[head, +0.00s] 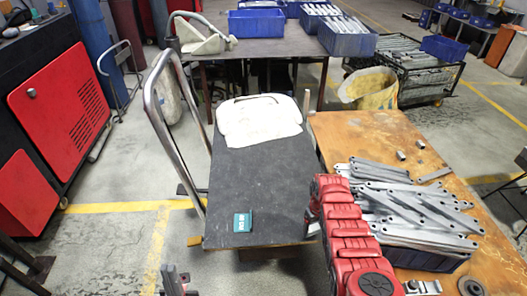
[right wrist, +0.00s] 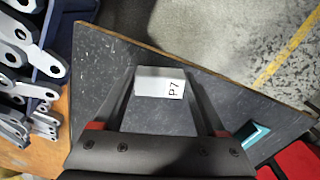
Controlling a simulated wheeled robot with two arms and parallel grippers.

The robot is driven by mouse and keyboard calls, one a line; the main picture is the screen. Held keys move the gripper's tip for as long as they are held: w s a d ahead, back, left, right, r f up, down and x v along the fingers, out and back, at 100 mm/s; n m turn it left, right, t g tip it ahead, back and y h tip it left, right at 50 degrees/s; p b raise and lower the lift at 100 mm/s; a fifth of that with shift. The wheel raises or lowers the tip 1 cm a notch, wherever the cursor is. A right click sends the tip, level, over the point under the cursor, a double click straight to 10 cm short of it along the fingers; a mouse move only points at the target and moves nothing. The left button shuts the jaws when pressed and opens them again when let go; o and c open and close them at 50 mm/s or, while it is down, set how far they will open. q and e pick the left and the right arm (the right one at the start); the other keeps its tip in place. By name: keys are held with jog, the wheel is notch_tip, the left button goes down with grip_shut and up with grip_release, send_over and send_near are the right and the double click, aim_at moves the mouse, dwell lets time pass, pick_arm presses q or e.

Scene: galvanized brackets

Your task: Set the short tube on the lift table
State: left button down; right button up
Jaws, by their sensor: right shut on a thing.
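The lift table (head: 262,190) has a dark grey top and a chrome push handle, and stands in the middle of the head view. Its top also shows in the right wrist view (right wrist: 215,75). My right gripper (right wrist: 160,90) is shut on a pale grey piece marked P7, which looks like the short tube (right wrist: 153,84). It is over the dark top; I cannot tell whether the tube touches it. In the head view my red right arm hides the tube. My left gripper (head: 175,282) shows only partly at the bottom edge, its opening unclear.
A teal box (head: 242,222) lies near the lift table's front edge, and a white crumpled sheet (head: 260,119) covers its far end. On the right, an orange-brown table (head: 375,130) carries a blue bin of metal brackets (head: 410,205). The middle of the dark top is clear.

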jog(key=shift+d, duration=0.55)
jog(key=shift+d+r, duration=0.15)
jog(key=shift+d, duration=0.15)
jog(key=shift+d, duration=0.45)
jog(key=shift+r, duration=0.1)
jog(key=shift+s+d, duration=0.1)
